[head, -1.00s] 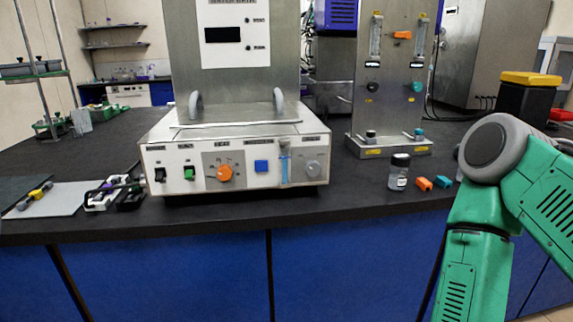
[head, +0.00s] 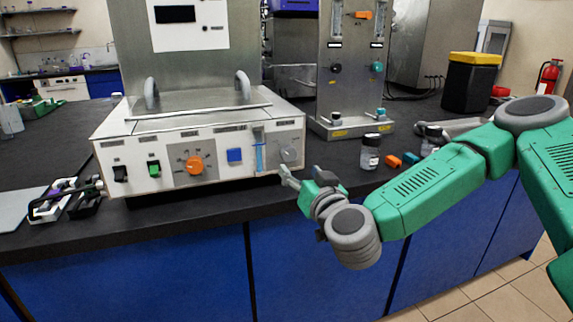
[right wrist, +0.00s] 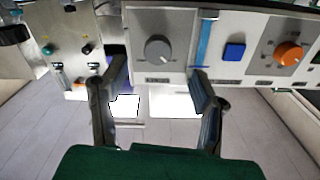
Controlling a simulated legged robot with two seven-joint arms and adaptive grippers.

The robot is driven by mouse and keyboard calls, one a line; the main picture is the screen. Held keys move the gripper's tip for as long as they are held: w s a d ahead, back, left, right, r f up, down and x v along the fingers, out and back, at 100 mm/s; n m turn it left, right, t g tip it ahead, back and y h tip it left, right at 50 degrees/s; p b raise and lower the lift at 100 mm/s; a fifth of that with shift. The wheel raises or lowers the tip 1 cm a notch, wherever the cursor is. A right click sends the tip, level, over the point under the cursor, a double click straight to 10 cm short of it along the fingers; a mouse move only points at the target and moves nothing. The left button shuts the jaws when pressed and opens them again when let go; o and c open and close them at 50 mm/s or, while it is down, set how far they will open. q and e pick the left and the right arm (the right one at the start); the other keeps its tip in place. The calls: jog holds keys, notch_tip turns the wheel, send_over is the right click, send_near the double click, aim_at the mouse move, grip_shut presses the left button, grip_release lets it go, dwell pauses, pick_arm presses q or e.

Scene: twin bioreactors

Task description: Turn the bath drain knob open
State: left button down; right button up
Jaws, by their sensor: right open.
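The bath unit (head: 110,150) is a white and steel box on the dark bench. A grey knob (head: 290,153), which I take as the bath drain knob, is at the right end of its front panel. It also shows in the right wrist view (right wrist: 158,48), upper middle, with a pale pointer mark. My right gripper (head: 302,174) is open and empty in front of the panel's right end, just below the knob. In the right wrist view its two fingers (right wrist: 158,82) are spread to either side below the knob, apart from it. My left gripper is not in view.
The panel also has an orange knob (head: 195,165), a blue button (head: 235,155) and a blue sight tube (head: 259,150). A small dark-capped bottle (head: 370,153) and an orange block (head: 393,161) are on the bench to the right. A steel flowmeter stand (head: 345,130) is behind them.

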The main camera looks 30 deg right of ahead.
aim_at(291, 158)
jog(key=b+x, duration=0.1)
jog(key=x, duration=0.6)
jog(key=shift+w+d, duration=0.3)
jog(key=shift+w, duration=0.05)
jog(key=shift+w+d, duration=0.25)
jog(key=shift+w, duration=0.2)
jog(key=shift+a+r, duration=0.1)
jog(key=shift+a, duration=0.25)
jog(key=c, duration=1.2)
jog(key=shift+o, duration=0.2)
jog(key=shift+d, duration=0.1)
